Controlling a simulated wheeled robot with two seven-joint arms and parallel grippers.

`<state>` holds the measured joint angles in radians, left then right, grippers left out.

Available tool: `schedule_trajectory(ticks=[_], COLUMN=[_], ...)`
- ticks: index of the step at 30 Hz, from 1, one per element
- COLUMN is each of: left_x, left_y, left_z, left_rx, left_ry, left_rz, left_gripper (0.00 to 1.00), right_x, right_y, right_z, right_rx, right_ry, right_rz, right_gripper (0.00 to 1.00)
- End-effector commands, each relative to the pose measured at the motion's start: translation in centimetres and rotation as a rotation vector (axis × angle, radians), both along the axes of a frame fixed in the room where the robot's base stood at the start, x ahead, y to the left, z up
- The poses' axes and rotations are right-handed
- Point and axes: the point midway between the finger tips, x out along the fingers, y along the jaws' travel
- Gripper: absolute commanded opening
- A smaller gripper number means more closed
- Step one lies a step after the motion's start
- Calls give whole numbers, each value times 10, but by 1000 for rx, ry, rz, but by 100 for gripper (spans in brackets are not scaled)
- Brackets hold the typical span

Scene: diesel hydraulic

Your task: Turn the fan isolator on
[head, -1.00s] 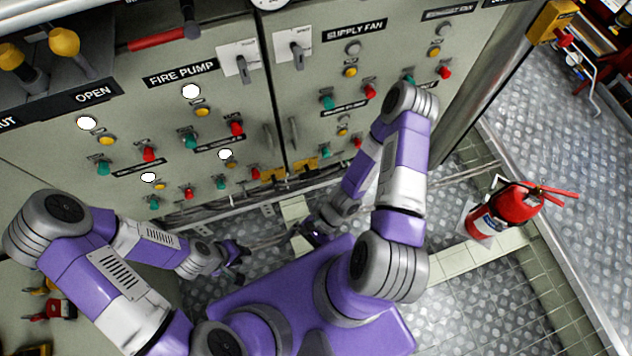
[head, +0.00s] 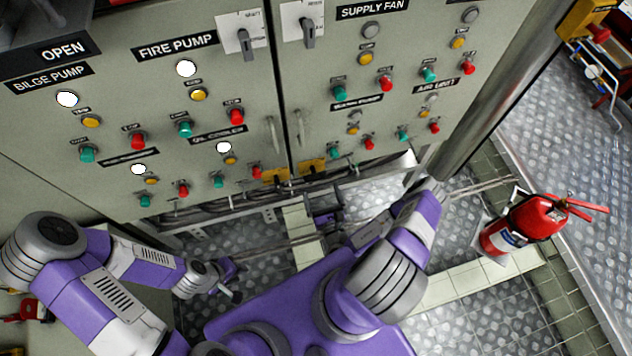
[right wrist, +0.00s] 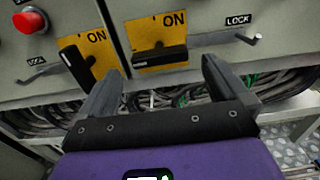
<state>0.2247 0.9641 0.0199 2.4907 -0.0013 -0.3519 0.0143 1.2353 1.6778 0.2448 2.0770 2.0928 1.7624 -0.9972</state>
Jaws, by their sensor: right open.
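Two isolators sit at the bottom edge of the cabinet doors, each a yellow plate marked ON with a black handle. The right one (head: 312,167) also shows in the right wrist view (right wrist: 172,24), its handle lying about level. The left one (head: 274,176) also shows there (right wrist: 99,38), its handle steeply tilted. I cannot read which is the fan's; the right one is under the SUPPLY FAN door. My right gripper (right wrist: 161,70) is open and empty, just below and in front of the right handle, apparently not touching it. My left gripper (head: 226,279) appears open and empty, low at left.
A lock lever (right wrist: 225,38) sticks out right of the right plate. Cables (right wrist: 180,98) run under the cabinet. Buttons and lamps cover the doors above. A red fire extinguisher (head: 522,224) stands on the floor at right.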

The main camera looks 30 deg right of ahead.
Motion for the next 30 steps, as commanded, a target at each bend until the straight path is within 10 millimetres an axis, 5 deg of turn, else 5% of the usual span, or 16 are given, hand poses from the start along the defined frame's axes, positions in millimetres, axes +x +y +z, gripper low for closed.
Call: schedule_trajectory(ticks=[9, 20, 30], left_x=[0, 0, 0], left_y=[0, 0, 0], left_z=[-17, -18, -18], left_rx=[0, 0, 0], left_ry=[0, 0, 0], left_rz=[0, 0, 0], left_gripper=[30, 30, 30], right_x=[45, 52, 52], right_y=[-10, -11, -11], right_z=[-1, 0, 0], right_rx=[0, 2, 2], right_ry=[-3, -1, -1], right_rz=[5, 6, 6], right_gripper=[100, 100, 55])
